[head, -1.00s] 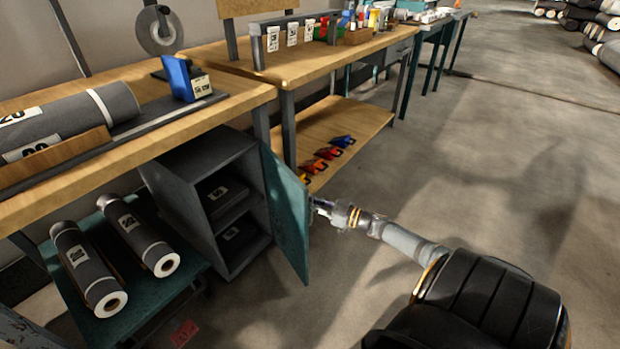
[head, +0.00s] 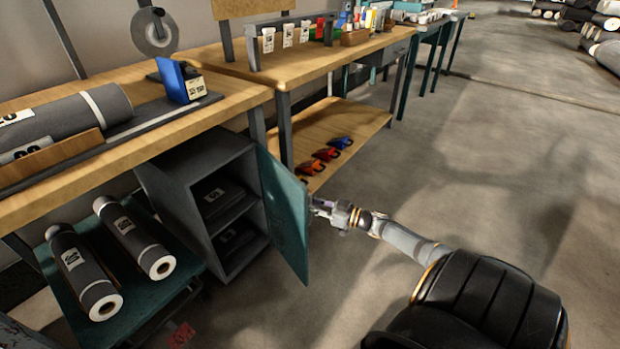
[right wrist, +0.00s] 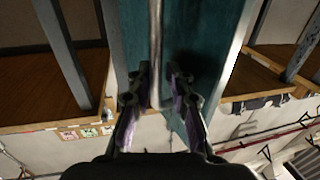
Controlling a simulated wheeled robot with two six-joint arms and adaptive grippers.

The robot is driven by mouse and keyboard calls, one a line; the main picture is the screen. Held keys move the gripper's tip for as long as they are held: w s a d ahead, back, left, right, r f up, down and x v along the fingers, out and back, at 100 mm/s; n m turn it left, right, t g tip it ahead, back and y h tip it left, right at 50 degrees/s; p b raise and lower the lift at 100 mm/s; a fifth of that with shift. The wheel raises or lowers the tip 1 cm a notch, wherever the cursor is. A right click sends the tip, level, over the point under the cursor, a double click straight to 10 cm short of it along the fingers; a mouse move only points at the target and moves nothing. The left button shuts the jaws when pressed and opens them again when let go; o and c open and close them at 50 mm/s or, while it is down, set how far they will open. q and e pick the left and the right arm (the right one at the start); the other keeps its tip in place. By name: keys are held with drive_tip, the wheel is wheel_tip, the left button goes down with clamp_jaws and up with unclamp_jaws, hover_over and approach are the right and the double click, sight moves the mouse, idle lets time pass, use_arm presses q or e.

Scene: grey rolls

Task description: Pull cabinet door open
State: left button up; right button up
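The grey cabinet (head: 163,195) stands under the near workbench. Its teal door (head: 283,215) is swung wide open, showing dark labelled items (head: 222,197) on the shelves inside. My right gripper (head: 318,206) is at the outer face of the door, near its free edge. In the right wrist view, the two fingers (right wrist: 160,82) are spread apart with a thin vertical metal bar (right wrist: 155,40) between them. The bar lies closer to the left finger, and a gap shows beside the right one. The teal door panel (right wrist: 205,45) is behind them. My left gripper is not in view.
A low teal cart (head: 130,307) with grey rolls (head: 85,270) stands left of the cabinet. A second workbench (head: 300,68) with a lower shelf (head: 345,125) is behind the door. The concrete floor (head: 480,180) to the right is clear.

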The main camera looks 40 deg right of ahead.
drive_tip(key=v, duration=0.7)
drive_tip(key=shift+s, duration=0.25)
drive_tip(key=shift+d, duration=0.1)
